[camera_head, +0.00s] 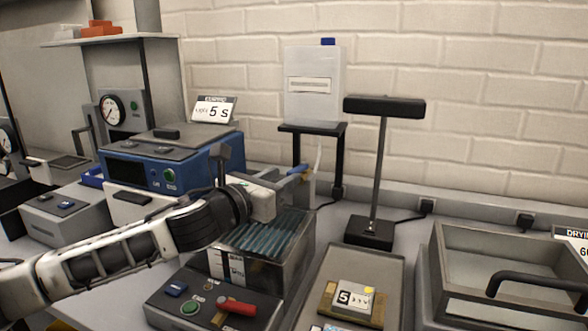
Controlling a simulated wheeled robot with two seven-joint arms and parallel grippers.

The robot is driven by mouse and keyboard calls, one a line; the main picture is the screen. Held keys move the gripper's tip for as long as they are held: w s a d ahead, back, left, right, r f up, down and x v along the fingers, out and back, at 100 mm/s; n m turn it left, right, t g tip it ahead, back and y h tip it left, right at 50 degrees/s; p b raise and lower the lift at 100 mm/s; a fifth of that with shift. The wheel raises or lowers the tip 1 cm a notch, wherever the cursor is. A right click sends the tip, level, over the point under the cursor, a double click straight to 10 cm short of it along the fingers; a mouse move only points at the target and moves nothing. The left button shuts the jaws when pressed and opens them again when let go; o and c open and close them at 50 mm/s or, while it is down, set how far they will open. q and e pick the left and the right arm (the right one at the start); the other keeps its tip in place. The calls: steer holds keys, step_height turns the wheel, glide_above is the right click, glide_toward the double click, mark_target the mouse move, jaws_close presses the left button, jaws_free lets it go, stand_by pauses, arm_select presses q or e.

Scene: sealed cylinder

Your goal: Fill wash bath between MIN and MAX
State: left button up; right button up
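The wash bath (297,262) is a steel tank in the centre with teal, ribbed-looking contents. A white label with dark marks (222,267) is on its front; MIN and MAX cannot be read, and the liquid level is unclear. A translucent jug (313,90) with a blue cap stands on a black stand behind the bath. A tap with a blue lever (297,170) is below it. My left gripper (277,198) is over the bath's back left part, close to the lever. Contact and its fingertips cannot be made out. My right gripper is not in view.
A control box (240,302) with a green button and red lever stands before the bath. A blue machine (150,165) with a "5 s" sign is behind my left arm. A black lamp (383,110), a tray (394,262) and a steel basin (520,240) are right.

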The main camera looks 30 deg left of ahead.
mark_target(289, 174)
arm_select(q)
steer(key=shift+w+p, duration=0.65)
steer(key=shift+w, duration=1.9)
steer(key=shift+d, duration=0.1)
jaws_close()
